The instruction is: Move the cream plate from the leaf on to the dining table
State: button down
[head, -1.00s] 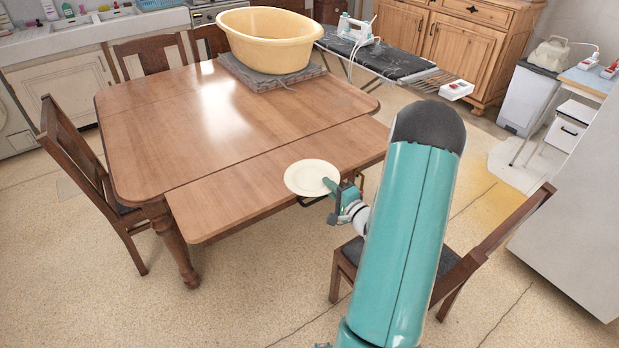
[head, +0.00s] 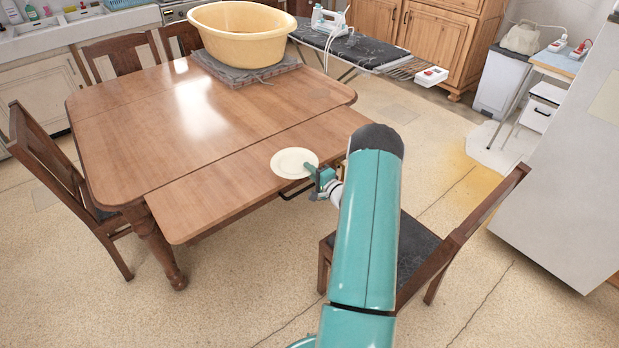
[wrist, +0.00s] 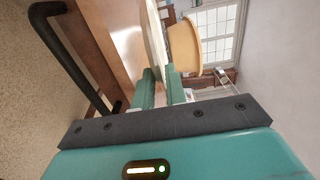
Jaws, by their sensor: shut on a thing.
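The cream plate (head: 294,162) is at the near edge of the table's leaf (head: 215,193) in the head view. My gripper (head: 309,169) is shut on the plate's near right rim. In the wrist view the plate (wrist: 155,38) shows edge-on between the fingers (wrist: 161,85). I cannot tell whether the plate touches the leaf or is held just above it. The main top of the dining table (head: 130,125) lies beyond the leaf, across a seam.
A chair (head: 420,245) stands below my arm, another (head: 60,185) at the left. An ironing board (head: 350,48) is behind. The middle tabletop is clear.

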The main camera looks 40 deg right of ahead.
jog(key=shift+w+d+f, duration=0.3)
jog(key=shift+w+f, duration=0.1)
jog(key=shift+f, duration=1.65)
jog(key=shift+f, duration=0.15)
jog(key=c, duration=1.4)
grip_release()
jog(key=shift+c, duration=0.2)
jog(key=s+a, duration=0.1)
jog(key=s, duration=1.1)
jog(key=shift+a, duration=0.15)
